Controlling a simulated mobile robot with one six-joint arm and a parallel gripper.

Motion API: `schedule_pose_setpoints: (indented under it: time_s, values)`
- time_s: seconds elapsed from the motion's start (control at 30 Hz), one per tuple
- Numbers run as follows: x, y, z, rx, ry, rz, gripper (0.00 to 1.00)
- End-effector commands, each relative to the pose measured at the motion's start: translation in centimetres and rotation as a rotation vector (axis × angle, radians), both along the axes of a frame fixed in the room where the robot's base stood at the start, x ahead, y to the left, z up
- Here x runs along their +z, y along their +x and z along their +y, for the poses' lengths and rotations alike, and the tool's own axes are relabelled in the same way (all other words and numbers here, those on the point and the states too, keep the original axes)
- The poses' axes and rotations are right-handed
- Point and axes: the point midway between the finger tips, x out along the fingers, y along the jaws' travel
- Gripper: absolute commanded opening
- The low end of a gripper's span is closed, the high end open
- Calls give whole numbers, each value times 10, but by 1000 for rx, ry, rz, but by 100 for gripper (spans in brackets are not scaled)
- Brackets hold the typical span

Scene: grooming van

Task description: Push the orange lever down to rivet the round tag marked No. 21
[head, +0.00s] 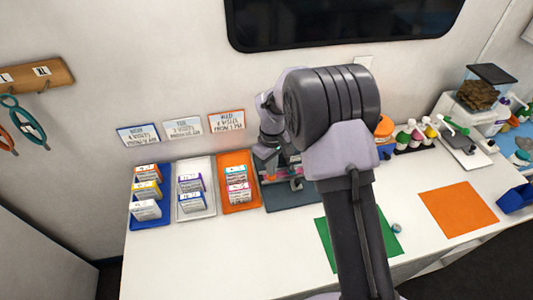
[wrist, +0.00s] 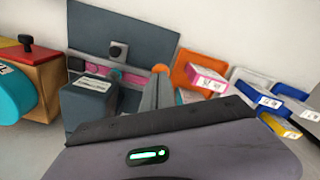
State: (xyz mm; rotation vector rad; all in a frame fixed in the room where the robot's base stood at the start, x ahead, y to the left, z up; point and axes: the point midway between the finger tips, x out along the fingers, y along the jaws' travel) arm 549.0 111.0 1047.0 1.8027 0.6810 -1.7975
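The riveting press stands on a dark grey base plate (head: 297,196) at the back of the table, right of the orange tray. My gripper (head: 267,150) is low over the press's left part in the head view, and my arm hides much of the press. In the wrist view the base plate (wrist: 125,25), a labelled grey block (wrist: 90,103) and a pink strip show. A small round orange end (wrist: 160,69), perhaps the lever's, is just beyond a slim grey upright piece. Whether my gripper touches it, and how its fingers stand, I cannot tell. The tag's number is not readable.
Blue (head: 150,222), white (head: 196,212) and orange (head: 239,205) trays of small boxes stand left of the press. Bottles (head: 415,136) stand to the right. A green mat (head: 325,240) and an orange mat (head: 458,208) lie in front. The table's front left is clear.

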Motion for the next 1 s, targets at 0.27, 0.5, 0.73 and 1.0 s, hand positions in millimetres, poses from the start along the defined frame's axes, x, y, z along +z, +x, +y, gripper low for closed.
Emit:
schedule_pose_setpoints:
  time_s: [0.27, 0.5, 0.73, 1.0]
  values:
    - [-1, -1, 0, 0, 0, 4, 0]
    - [-1, -1, 0, 0, -1, 4, 0]
    - [16, -1, 0, 0, 0, 4, 0]
    - [52, -1, 0, 0, -1, 2, 0]
